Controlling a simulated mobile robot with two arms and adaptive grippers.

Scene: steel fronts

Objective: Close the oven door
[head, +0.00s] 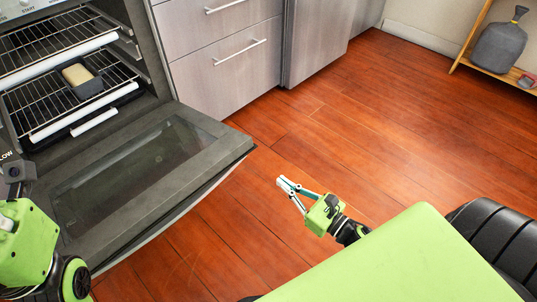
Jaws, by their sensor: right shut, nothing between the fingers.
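The oven door (150,175) is hinged along its bottom edge and stands wide open, lowered to nearly flat in front of the oven (75,75). Its dark glass window faces up. My right gripper (286,186) is shut and empty, over the wooden floor to the right of the door's outer corner, apart from it. My left arm (28,245) comes in at the left edge, overlapping the near left part of the door. Its fingers cannot be made out clearly, and whether it touches the door cannot be told.
Inside the oven are wire racks (45,50) and a dark pan (85,88) holding a pale block. Grey drawers (225,60) with bar handles stand right of the oven. A wooden shelf (490,75) with a grey vase (498,45) is at the far right. The floor (370,130) between is clear.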

